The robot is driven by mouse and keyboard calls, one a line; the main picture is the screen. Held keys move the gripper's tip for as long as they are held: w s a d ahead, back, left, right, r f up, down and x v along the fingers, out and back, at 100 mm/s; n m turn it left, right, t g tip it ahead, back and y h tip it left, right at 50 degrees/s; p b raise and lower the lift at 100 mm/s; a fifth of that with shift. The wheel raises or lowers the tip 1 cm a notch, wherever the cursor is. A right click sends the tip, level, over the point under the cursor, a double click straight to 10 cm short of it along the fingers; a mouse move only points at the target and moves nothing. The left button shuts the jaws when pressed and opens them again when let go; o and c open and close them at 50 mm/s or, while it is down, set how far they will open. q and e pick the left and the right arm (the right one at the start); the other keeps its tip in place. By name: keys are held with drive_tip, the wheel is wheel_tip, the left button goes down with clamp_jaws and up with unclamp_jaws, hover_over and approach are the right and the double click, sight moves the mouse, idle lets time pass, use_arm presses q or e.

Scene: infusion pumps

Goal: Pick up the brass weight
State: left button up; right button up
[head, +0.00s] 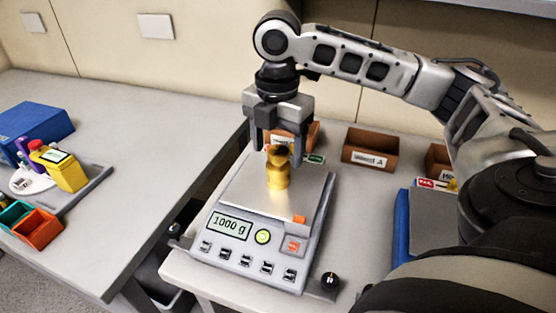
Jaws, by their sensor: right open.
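The brass weight (278,172) stands upright on the pan (240,190) of a grey scale (250,255). The scale's display (231,226) reads 1000 g. My right gripper (277,155) points down over the weight with its fingers open. One finger is on either side of the weight's knob, and I cannot tell whether they touch it. My left gripper is not in view.
Behind the scale are an open brown box (370,150) labelled Ward A and another box (303,134) partly hidden by my gripper. A blue item (402,225) lies right of the scale. The left table (140,130) has free room, with a yellow device (65,171) and blue box (35,122).

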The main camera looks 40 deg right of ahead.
sight(278, 166)
wheel_tip(278, 166, down, 5)
drive_tip(key=shift+r, duration=0.1)
